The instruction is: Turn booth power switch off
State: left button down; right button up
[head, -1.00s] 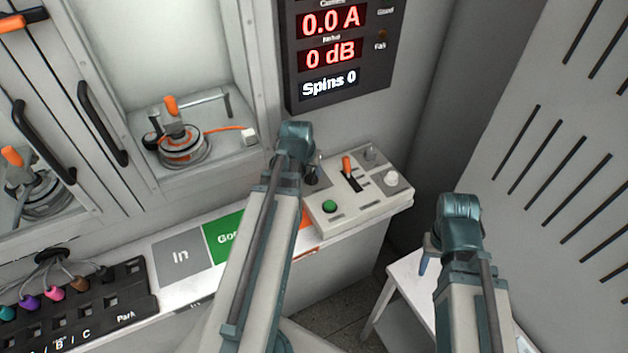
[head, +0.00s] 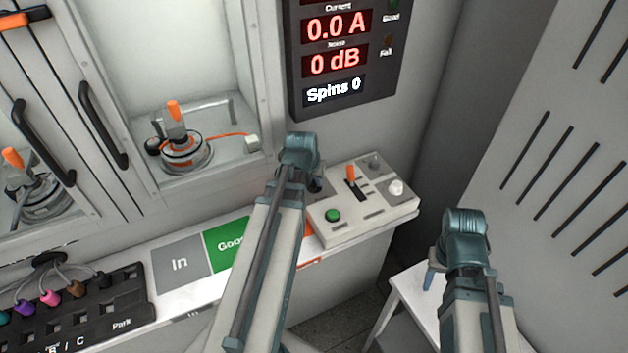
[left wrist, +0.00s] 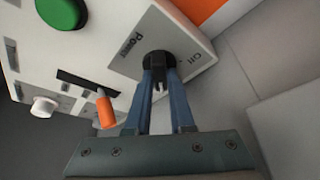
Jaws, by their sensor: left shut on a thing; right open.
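The power switch is a round black knob (left wrist: 157,62) beside the "Power" label on the pale control box (left wrist: 105,22). In the left wrist view, my left gripper (left wrist: 160,78) is shut on this knob, with a blue finger on either side. In the head view, the control box (head: 374,222) stands on the ledge, and my left wrist hides most of the switch. I cannot read the switch's position for certain. My right gripper (head: 431,278) is open and empty, right of the box and lower, largely hidden by its own wrist.
The box also carries a green button (head: 333,215), an orange-tipped lever (head: 351,174) and a white knob (head: 396,187). A dark display (head: 336,60) above reads 0.0 A, 0 dB, Spins 0. A white table (head: 408,290) stands under my right gripper.

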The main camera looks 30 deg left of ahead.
pick_arm(q)
jog(key=n, duration=0.2)
jog(key=n+y, duration=0.1)
jog(key=shift+w+d+n+g+y, duration=0.1)
jog(key=shift+d+n+g+y, duration=0.05)
jog(key=shift+n+g+y, duration=0.2)
jog(key=n, duration=0.2)
jog(key=n+g+y, duration=0.1)
jog(key=n, duration=0.2)
jog(key=shift+w+n+y, duration=0.15)
jog(key=shift+n+y, duration=0.1)
jog(key=shift+n, duration=0.1)
jog(key=n+g, duration=0.1)
jog(key=n, duration=0.1)
jog(key=n+g, duration=0.1)
jog(key=n, duration=0.2)
jog(key=shift+w+d+y, duration=0.1)
jog(key=shift+w+y, duration=0.05)
jog(key=shift+y, duration=0.15)
jog(key=shift+n+g, duration=0.75)
jog(key=shift+n, duration=1.15)
jog(key=c, duration=0.8)
grip_release()
